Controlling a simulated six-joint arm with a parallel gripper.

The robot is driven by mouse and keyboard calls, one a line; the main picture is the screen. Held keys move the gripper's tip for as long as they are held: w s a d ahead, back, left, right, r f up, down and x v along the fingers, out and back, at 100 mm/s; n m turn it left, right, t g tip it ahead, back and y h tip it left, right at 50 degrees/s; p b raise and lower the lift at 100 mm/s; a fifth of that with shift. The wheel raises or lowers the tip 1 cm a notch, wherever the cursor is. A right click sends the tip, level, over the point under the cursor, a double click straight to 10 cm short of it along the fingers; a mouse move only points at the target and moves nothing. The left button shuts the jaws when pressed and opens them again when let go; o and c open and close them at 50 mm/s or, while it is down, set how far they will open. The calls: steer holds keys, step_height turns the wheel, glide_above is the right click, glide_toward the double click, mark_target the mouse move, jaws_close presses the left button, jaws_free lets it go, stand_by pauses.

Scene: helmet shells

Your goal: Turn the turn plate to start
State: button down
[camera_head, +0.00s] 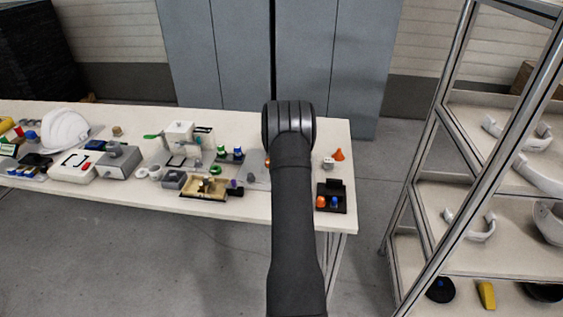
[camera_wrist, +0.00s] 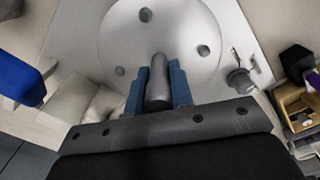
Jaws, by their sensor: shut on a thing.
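The turn plate (camera_wrist: 178,25) is a pale round disc with several dark holes, seen at the top middle of the wrist view on a light square base. A grey cylindrical peg (camera_wrist: 158,92) stands at the disc's near side. My gripper (camera_wrist: 157,88) has its two blue fingers closed around this peg, one on each side. In the head view my dark arm reaches over the table and hides the gripper and most of the plate's area.
In the wrist view a blue block (camera_wrist: 20,78) lies left, with a grey knob (camera_wrist: 240,80) and a black cube (camera_wrist: 297,60) right. The table (camera_head: 80,112) holds a white helmet (camera_head: 66,130) and an orange cone (camera_head: 338,155). A shelf rack (camera_head: 437,140) stands right.

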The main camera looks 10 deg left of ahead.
steer(key=shift+a+r+n, duration=0.1)
steer(key=shift+n, duration=3.1)
steer(key=c, duration=1.3)
jaws_free()
steer(key=shift+o, duration=0.2)
step_height(320, 180, up, 17)
steer(key=shift+r, duration=0.2)
step_height(320, 180, down, 18)
steer(key=shift+r, duration=0.2)
